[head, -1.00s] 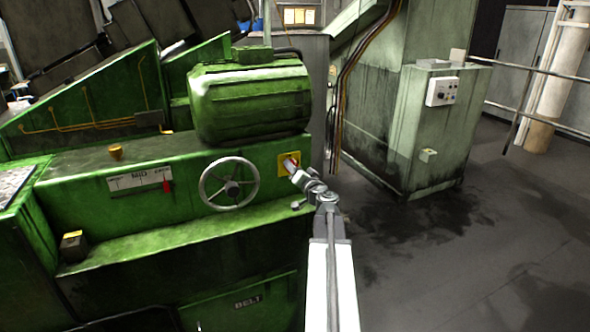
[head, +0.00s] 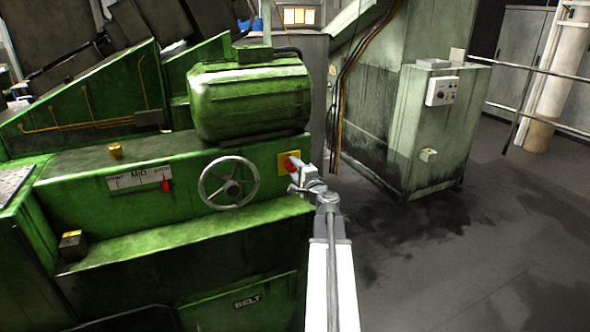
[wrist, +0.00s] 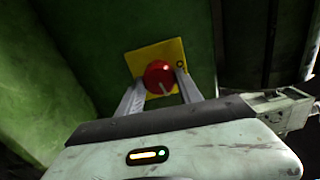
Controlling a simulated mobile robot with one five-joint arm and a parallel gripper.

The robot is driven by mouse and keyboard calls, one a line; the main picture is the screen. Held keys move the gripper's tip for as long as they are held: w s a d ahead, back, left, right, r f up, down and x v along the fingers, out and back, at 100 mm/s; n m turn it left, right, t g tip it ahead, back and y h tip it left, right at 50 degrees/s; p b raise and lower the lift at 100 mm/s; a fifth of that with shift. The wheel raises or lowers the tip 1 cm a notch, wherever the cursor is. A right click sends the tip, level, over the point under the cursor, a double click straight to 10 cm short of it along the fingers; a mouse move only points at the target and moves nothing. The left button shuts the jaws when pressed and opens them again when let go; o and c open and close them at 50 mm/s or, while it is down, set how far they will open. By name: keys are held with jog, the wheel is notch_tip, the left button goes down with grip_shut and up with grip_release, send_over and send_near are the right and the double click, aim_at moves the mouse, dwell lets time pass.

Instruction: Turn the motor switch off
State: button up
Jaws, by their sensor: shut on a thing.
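The motor switch is a red round knob (wrist: 158,72) on a yellow plate (wrist: 143,57), fixed to the green machine face. In the wrist view a pale line on the knob points down and slightly right, and a small dark ring mark sits on the plate to its right. My gripper (wrist: 160,84) has one finger on each side of the knob and is shut on it. In the head view the red knob (head: 287,164) shows at the left end of my gripper (head: 294,166), partly covered by it.
A spoked handwheel (head: 229,183) is just left of the switch. The green motor housing (head: 250,100) is above. A grey-green cabinet (head: 425,150) stands to the right, with open floor before it.

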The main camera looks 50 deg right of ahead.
jog(key=shift+s+f+m, duration=0.1)
jog(key=shift+m, duration=1)
jog(key=o, duration=1.4)
jog(key=shift+c, duration=0.2)
jog(key=v, duration=0.7)
jog(key=shift+s+a, duration=0.15)
jog(key=shift+s, duration=0.2)
